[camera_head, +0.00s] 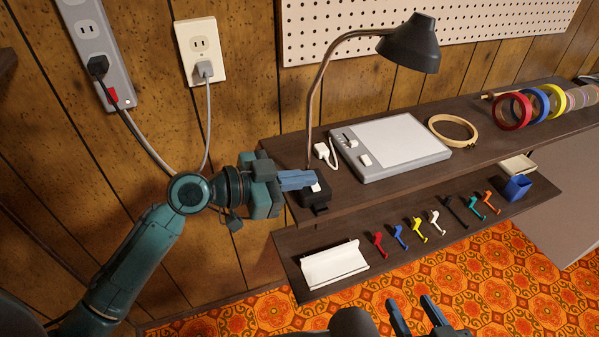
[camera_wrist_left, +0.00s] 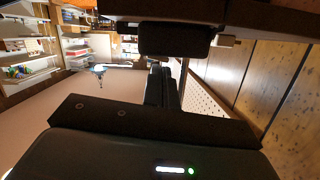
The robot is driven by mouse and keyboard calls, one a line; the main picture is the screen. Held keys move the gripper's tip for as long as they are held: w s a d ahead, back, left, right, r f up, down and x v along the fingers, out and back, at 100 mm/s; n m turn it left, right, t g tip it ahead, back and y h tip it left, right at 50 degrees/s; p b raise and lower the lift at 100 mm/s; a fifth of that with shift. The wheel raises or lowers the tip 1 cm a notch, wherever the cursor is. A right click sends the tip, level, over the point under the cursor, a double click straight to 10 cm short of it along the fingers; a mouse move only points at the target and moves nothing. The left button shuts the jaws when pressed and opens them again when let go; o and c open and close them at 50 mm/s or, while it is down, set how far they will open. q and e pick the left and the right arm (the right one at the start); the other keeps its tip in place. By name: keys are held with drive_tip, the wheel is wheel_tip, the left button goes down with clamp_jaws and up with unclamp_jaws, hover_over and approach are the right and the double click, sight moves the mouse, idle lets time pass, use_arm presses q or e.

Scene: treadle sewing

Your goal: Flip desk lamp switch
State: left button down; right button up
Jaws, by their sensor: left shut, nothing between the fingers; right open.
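The desk lamp has a dark shade (camera_head: 411,43), a bent metal stem (camera_head: 314,92) and a small black base (camera_head: 319,207) at the left end of the desk. A small white switch (camera_head: 316,187) shows on top of the base. My left gripper (camera_head: 310,180) is shut with nothing between its fingers. Its tips are right at the switch; I cannot tell whether they touch it. The fingers cover part of the base. In the left wrist view the shut fingers (camera_wrist_left: 160,85) point away from the camera. My right gripper (camera_head: 417,310) is open and empty at the bottom, far from the lamp.
A white light pad (camera_head: 405,145) lies right of the lamp base, with a white plug adapter (camera_head: 321,151) and a hoop (camera_head: 453,131) nearby. A lower shelf (camera_head: 390,265) holds a white tray (camera_head: 334,264) and several colored levers. A power strip (camera_head: 93,45) and outlet (camera_head: 200,50) are on the wall.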

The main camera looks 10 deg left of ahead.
use_arm(q)
drive_tip(key=shift+w+f+n+b, duration=0.1)
drive_tip(key=shift+f+n+b, duration=0.2)
drive_tip(key=shift+f, duration=0.05)
drive_tip(key=shift+a, duration=0.2)
drive_tip(key=b+v, duration=0.1)
drive_tip(key=v, duration=1.2)
drive_tip(key=shift+b, duration=0.3)
drive_tip(key=shift+w, duration=0.1)
